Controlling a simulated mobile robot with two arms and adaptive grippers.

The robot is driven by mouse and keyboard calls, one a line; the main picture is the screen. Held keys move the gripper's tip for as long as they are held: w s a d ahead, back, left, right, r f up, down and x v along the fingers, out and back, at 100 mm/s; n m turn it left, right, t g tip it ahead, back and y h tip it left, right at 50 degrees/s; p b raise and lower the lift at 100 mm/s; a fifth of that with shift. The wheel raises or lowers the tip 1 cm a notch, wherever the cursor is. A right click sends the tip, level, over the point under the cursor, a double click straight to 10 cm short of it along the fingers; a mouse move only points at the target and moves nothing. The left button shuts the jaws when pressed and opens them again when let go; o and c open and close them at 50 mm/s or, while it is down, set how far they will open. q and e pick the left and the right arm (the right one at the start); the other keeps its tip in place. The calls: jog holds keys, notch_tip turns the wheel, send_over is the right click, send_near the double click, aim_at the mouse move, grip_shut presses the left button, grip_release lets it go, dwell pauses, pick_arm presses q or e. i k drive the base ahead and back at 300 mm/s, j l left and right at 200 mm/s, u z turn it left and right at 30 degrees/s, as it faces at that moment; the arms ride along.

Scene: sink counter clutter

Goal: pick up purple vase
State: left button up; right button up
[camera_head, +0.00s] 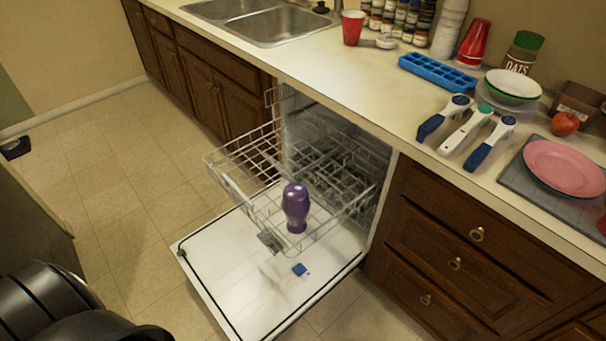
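The purple vase (295,206) stands about upright in the middle of the picture, at the pulled-out wire dishwasher rack (237,169) above the open door. I cannot tell whether it rests on the rack or on the door below. Nothing covers it from this view. Neither of my grippers can be made out. Dark rounded parts (62,310) at the lower left are probably my own body.
The open dishwasher door (222,262) juts into the floor space. The counter (345,82) above holds scoops (465,130), a blue ice tray (438,74), a pink plate (566,165), a red cup (352,27) and jars.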

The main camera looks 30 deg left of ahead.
aim_at(297, 203)
jog(key=k+l+u, duration=0.1)
jog(key=l+u, duration=0.15)
jog(key=l, duration=0.15)
jog(key=k+l+u, duration=0.1)
jog(key=l+u, duration=0.15)
jog(key=k+l+u, duration=0.25)
jog(key=l, duration=0.2)
jog(key=i+l, duration=0.05)
jog(key=i, duration=0.05)
